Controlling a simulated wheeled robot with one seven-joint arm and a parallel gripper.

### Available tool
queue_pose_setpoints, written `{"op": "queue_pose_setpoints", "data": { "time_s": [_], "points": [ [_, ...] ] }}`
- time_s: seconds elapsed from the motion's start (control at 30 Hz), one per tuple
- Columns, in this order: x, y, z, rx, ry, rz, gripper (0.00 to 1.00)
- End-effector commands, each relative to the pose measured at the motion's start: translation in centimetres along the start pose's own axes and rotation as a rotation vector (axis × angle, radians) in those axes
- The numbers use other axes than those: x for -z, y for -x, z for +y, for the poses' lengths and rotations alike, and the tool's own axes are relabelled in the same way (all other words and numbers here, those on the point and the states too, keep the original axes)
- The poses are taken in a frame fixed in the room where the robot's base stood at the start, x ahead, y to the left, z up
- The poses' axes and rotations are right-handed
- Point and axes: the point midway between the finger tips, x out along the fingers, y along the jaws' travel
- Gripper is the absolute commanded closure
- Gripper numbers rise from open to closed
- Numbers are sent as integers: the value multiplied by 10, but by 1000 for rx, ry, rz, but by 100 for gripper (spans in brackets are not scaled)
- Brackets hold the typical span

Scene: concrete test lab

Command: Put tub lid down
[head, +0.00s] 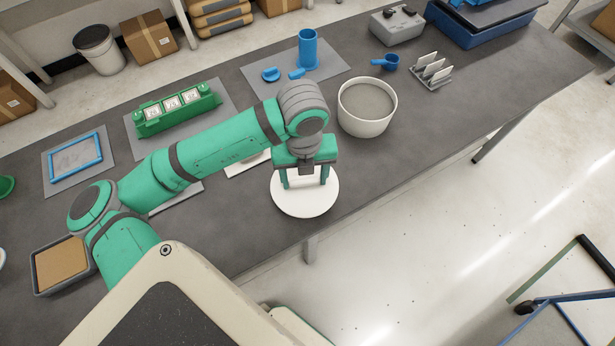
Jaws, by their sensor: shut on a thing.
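The tub lid (304,205) is a round white disc at the front edge of the grey table. My gripper (306,182) is above it, fingers pointing down, and is shut on the lid near its middle. The exact grip point is partly hidden by the gripper body. I cannot tell whether the lid touches the table or is held above it. The white tub (366,124) stands open to the right and behind the lid, filled with a grey material.
A blue scoop (386,62) and a rack with white plates (432,72) stand beyond the tub. A blue cylinder (308,48) stands on a grey mat behind my arm. A green holder (177,109) is at left. Bare table lies right of the tub.

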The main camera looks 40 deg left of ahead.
Motion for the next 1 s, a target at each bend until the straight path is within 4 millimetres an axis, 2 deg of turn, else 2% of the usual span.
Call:
{"op": "queue_pose_setpoints", "data": {
  "time_s": [0.17,0.4,0.83,0.87,0.9,0.93,1.0],
  "points": [
    [-5,-8,4,0,4,0,61],
    [-8,-39,8,1,10,1,61],
    [-8,-46,11,0,15,0,61],
    [-8,-46,11,0,14,0,36],
    [-8,-46,10,0,14,0,26],
    [-8,-46,10,0,14,0,19],
    [-8,-46,10,0,13,0,19]
  ]
}}
